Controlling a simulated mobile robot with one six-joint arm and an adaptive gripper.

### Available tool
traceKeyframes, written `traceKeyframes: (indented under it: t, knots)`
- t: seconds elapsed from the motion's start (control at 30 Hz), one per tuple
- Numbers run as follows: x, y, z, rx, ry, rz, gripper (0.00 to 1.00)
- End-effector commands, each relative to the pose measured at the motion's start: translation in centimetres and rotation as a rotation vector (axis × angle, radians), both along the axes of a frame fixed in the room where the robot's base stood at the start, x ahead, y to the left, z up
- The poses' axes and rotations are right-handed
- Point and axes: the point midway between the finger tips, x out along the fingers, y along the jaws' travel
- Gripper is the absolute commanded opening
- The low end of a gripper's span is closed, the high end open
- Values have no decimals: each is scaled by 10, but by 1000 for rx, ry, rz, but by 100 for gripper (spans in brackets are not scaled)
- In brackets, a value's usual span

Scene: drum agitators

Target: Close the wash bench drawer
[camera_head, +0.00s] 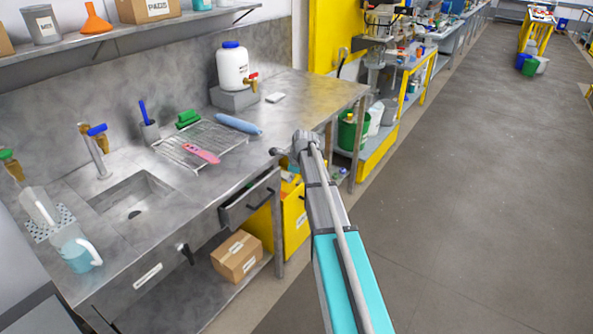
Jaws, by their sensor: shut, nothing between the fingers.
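The steel wash bench (205,200) runs along the wall at left, with a sink (132,200) in its top. A drawer (238,208) with a dark bar handle under the bench's front edge stands pulled out a little. My arm reaches up from the bottom of the view to the right of the drawer. My gripper (277,151) is at the arm's far end, small and partly hidden by the wrist. It is shut and empty, above and beyond the drawer front in the picture, near the bench's front edge. I cannot tell whether it touches anything.
The floor (460,200) at right is clear.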

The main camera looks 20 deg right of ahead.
Motion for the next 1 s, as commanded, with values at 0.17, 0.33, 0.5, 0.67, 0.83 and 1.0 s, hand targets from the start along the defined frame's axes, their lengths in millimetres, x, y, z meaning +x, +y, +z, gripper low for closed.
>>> traceKeyframes:
  t: [0.17, 0.33, 0.5, 0.67, 0.83, 1.0]
  knots:
    - [-45, 41, -2, -90, -9, 303, 0]
    - [-83, 73, -5, -168, -16, 603, 0]
    - [-123, 102, -6, -236, -24, 905, 0]
    - [-162, 125, -7, -289, -28, 1190, 0]
    - [-204, 147, -8, -334, -33, 1494, 0]
    - [-244, 165, -9, -366, -38, 1785, 0]
